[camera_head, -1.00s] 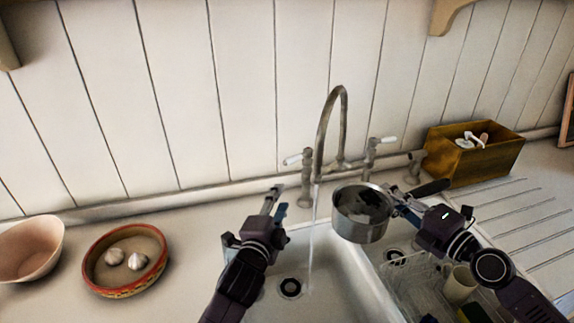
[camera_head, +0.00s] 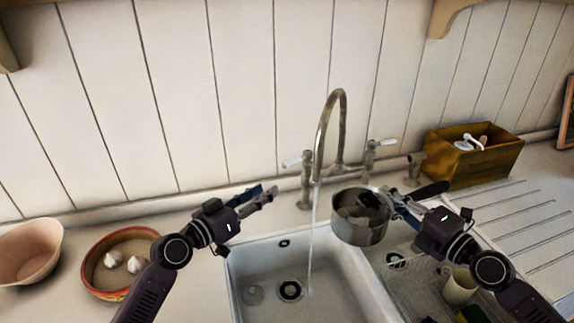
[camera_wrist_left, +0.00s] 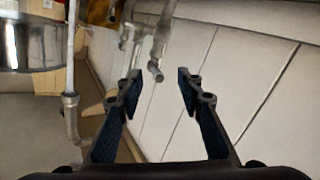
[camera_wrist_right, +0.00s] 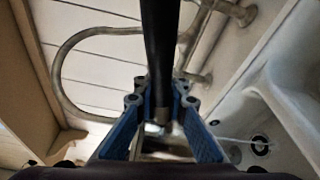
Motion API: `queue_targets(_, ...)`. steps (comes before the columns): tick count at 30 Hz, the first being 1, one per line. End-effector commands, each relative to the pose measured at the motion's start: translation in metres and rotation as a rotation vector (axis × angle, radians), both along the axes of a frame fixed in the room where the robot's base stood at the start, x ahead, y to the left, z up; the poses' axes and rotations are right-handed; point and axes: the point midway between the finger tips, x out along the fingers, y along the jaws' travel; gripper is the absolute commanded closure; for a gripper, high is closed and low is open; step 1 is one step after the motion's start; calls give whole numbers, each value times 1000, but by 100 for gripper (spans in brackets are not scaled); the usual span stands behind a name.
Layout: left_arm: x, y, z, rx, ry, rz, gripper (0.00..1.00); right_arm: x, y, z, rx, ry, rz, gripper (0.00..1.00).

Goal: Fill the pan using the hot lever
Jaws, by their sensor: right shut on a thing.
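A steel pan (camera_head: 361,232) hangs upright over the sink divider, just right of the water stream (camera_head: 312,245). My right gripper (camera_head: 398,203) is shut on its black handle, which also crosses the right wrist view (camera_wrist_right: 160,50). The tap's spout (camera_head: 341,105) runs water into the left basin, beside the pan. The left lever (camera_head: 292,162) and right lever (camera_head: 386,141) have white ends; I see no hot mark. My left gripper (camera_head: 270,193) is open and empty, left of and below the left lever. The left wrist view shows its fingers (camera_wrist_left: 160,85) apart, with a tap part between.
The white sink (camera_head: 237,275) has two basins; the right one holds a wire rack with a cup (camera_head: 459,286). A wooden box (camera_head: 490,165) stands right of the tap. A bowl of garlic (camera_head: 95,285) and a pink bowl (camera_head: 28,255) are at left.

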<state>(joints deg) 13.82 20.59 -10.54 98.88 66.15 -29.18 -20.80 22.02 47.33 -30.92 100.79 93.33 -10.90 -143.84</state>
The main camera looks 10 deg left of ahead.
Motion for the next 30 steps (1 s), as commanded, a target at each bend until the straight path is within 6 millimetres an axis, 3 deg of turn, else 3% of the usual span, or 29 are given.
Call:
queue_targets(6, 0, 12, 21, -196, 64, -21, 66, 0, 0, 2, 3, -4, -1, 100)
queue_targets(11, 3, 12, 26, -242, 78, -27, 66, 0, 0, 2, 3, -4, -1, 100)
queue_targets(30, 88, -47, 26, -245, 80, -28, 66, 0, 0, 2, 3, -4, -1, 100)
